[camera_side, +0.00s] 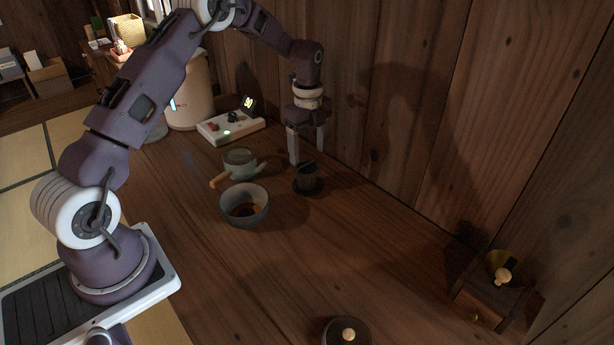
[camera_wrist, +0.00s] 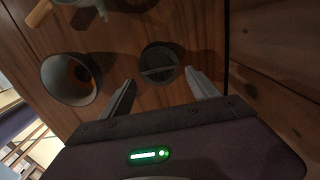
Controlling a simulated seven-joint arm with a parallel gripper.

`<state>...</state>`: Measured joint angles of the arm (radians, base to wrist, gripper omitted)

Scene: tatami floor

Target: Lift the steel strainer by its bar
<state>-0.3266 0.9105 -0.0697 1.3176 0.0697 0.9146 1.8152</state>
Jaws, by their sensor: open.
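The steel strainer (camera_wrist: 158,62) shows in the wrist view as a dark round shape with a thin lighter bar across its top. In the wrist view my open gripper (camera_wrist: 161,78) has one finger to each side of the strainer, which lies slightly ahead of the fingertips. Nothing is between the fingers' grip, and I see no contact.
A grey bowl (camera_side: 244,206) with brown contents and a green teapot (camera_side: 240,162) with a wooden handle stand left of the strainer. A white panel (camera_side: 230,130) lies behind. A wooden wall (camera_side: 410,120) rises close on the right. The front tabletop (camera_side: 330,265) is largely clear.

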